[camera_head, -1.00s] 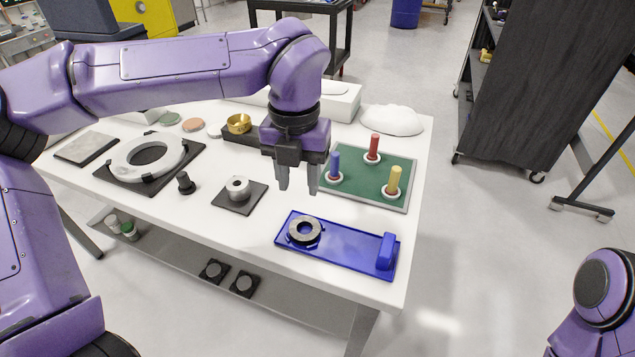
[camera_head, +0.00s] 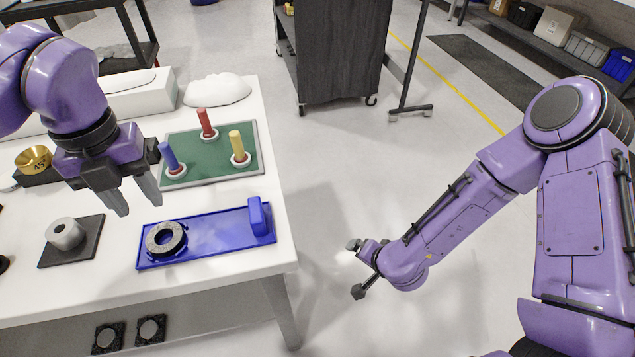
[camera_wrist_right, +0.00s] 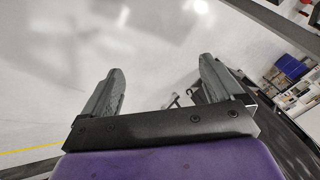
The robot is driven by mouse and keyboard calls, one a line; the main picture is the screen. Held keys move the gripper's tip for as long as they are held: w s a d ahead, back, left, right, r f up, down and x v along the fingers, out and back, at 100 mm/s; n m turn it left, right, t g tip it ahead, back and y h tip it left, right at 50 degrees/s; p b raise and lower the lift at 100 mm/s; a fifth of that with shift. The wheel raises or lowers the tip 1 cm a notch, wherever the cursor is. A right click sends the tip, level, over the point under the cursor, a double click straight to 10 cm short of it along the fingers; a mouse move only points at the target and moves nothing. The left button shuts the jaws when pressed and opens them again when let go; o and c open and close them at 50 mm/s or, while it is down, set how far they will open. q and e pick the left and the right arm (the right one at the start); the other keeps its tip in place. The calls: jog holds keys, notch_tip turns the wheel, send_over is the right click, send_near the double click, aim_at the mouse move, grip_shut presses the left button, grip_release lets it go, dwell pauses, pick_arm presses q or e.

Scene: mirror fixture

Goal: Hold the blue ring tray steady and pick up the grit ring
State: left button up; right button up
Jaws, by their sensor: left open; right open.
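The blue ring tray (camera_head: 207,238) lies on the white table near its front right corner, with an upright blue block handle at its right end. The dark grey grit ring (camera_head: 166,238) lies flat at the tray's left end. My left gripper (camera_head: 136,203) is open and empty, above the table just left of and behind the ring, touching nothing that I can see. My right gripper (camera_head: 357,268) is off the table to the right, over the floor. The right wrist view shows its two fingers (camera_wrist_right: 158,90) apart with nothing between them.
A green board (camera_head: 215,160) with blue, red and yellow pegs stands behind the tray. A grey cylinder (camera_head: 65,233) on a dark plate sits left of it. A brass cup (camera_head: 33,159) is further left. A dark cabinet (camera_head: 335,50) stands behind.

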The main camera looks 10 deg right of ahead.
jog(key=w+a+r+n+t+y, duration=0.1)
jog(key=w+a+r+n+y, duration=0.25)
jog(key=w+a+r, duration=0.45)
notch_tip(320, 180, up, 20)
jog(key=n+g+y, duration=0.7)
jog(key=n+y, duration=0.3)
jog(key=n, duration=1.4)
send_over(269, 221)
jog(key=d, duration=0.9)
jog(key=shift+h, duration=0.25)
jog(key=x, duration=1)
jog(key=shift+s, duration=0.2)
jog(key=shift+d, duration=0.1)
jog(key=c, duration=1.1)
